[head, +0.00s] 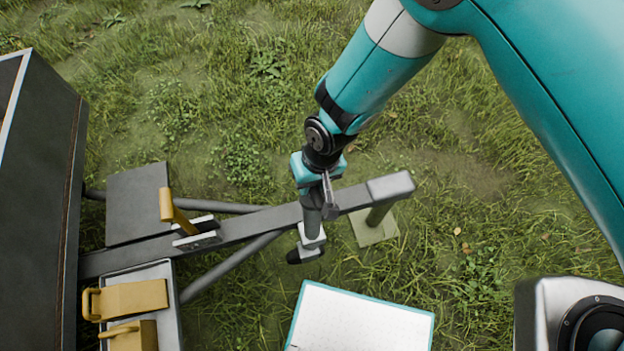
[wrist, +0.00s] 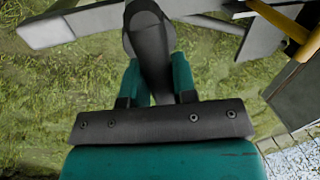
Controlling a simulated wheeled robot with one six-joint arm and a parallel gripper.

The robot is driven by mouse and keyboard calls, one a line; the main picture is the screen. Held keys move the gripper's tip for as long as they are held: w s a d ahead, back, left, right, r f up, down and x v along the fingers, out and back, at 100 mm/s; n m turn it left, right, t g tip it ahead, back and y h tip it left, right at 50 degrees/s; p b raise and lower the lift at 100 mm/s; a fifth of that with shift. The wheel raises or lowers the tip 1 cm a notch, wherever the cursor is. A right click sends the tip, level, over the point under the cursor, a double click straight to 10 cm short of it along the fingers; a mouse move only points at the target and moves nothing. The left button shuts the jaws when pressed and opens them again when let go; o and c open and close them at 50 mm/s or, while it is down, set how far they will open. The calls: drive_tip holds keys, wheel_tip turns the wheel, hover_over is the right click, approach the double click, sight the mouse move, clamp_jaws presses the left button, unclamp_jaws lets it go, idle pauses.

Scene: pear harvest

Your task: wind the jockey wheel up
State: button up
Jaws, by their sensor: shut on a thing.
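The jockey wheel (head: 312,232) stands beside the grey drawbar (head: 250,224) in the head view, a grey tube with a light bracket and a black wheel (head: 305,254) at its lower end. Its grey crank handle (head: 328,190) shows at the top, next to my gripper (head: 318,182). In the wrist view my gripper (wrist: 156,85) is shut with its two teal fingers around a dark grey part (wrist: 150,40), which looks like the crank. The grip itself is partly hidden by the arm in the head view. I cannot tell whether the wheel touches the grass.
The drawbar's coupling end (head: 390,187) is above a pale block and post (head: 376,232). A yellow lever (head: 176,212) rises from the drawbar. Yellow chocks (head: 130,299) lie in a tray near the dark trailer body (head: 40,200). Open grass (head: 230,90) lies beyond.

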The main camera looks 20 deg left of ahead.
drive_tip(key=n+b, duration=0.2)
drive_tip(key=n, duration=0.1)
drive_tip(key=shift+a+f+n+h, duration=0.1)
drive_tip(key=shift+n+h, duration=0.2)
drive_tip(key=shift+n, duration=0.1)
drive_tip(key=n+b, duration=0.1)
drive_tip(key=n, duration=0.1)
drive_tip(key=n+b, duration=0.1)
drive_tip(key=n, duration=0.1)
drive_tip(key=shift+s+a+n+g+h, duration=0.1)
drive_tip(key=shift+s+n+g+h, duration=0.1)
drive_tip(key=shift+n+g+h, duration=0.15)
drive_tip(key=n+h+b, duration=0.1)
drive_tip(key=n, duration=0.3)
drive_tip(key=shift+s, duration=0.15)
drive_tip(key=shift+n+h+b, duration=0.35)
drive_tip(key=shift+n+b, duration=0.3)
drive_tip(key=shift+n, duration=1.4)
drive_tip(key=o, duration=0.9)
drive_tip(key=shift+s, duration=0.1)
drive_tip(key=shift+r, duration=0.2)
